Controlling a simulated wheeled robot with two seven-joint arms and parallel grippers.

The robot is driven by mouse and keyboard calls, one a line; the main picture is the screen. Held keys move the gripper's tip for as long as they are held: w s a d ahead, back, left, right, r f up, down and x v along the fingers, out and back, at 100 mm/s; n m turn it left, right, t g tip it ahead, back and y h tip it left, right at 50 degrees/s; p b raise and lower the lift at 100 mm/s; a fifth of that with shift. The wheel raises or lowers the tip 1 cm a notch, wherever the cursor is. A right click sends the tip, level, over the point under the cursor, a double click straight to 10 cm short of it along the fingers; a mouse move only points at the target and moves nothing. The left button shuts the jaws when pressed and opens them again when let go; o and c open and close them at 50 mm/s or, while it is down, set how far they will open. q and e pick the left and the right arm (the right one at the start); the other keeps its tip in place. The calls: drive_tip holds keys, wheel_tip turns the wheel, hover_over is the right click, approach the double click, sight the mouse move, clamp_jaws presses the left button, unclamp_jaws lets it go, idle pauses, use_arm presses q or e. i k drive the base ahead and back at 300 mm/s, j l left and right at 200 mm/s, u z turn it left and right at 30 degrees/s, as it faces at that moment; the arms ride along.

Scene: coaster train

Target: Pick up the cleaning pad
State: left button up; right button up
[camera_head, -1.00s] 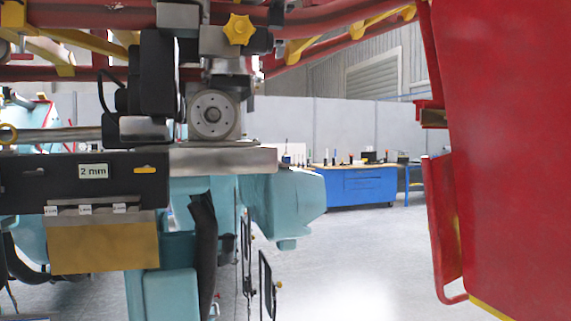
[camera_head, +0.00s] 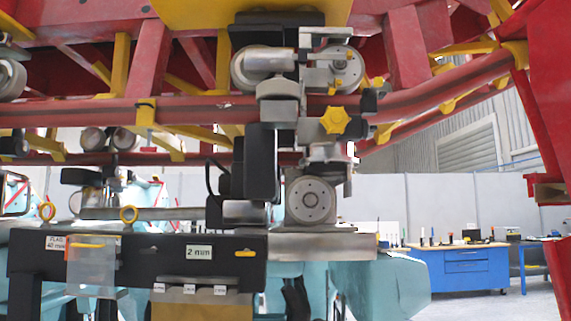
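I cannot pick out a cleaning pad for certain in the head view. A black holder (camera_head: 140,262) with a "2 mm" label stands at the lower left, and a tan plate (camera_head: 203,312) hangs below it, cut off by the bottom edge. A clear pouch-like piece (camera_head: 91,270) hangs on the holder's left part. Neither of my grippers shows in this view.
A red coaster-train frame with a wheel assembly (camera_head: 290,68) fills the top. A round grey disc (camera_head: 311,201) sits on a metal block in the middle. Red panels border the right side. A blue workbench (camera_head: 462,268) with small items stands at the back right.

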sight(384, 245)
drive_tip(key=i+l+u, duration=0.1)
drive_tip(key=i+l, duration=0.6)
drive_tip(key=i+l+u, duration=0.15)
drive_tip(key=i+l, duration=0.55)
drive_tip(key=l, duration=0.15)
drive_tip(key=i+l+u, duration=0.15)
drive_tip(key=i+l, duration=0.5)
drive_tip(key=l, duration=0.25)
drive_tip(key=i+l+u, duration=0.15)
drive_tip(key=i+l, duration=0.15)
drive_tip(key=l, duration=0.15)
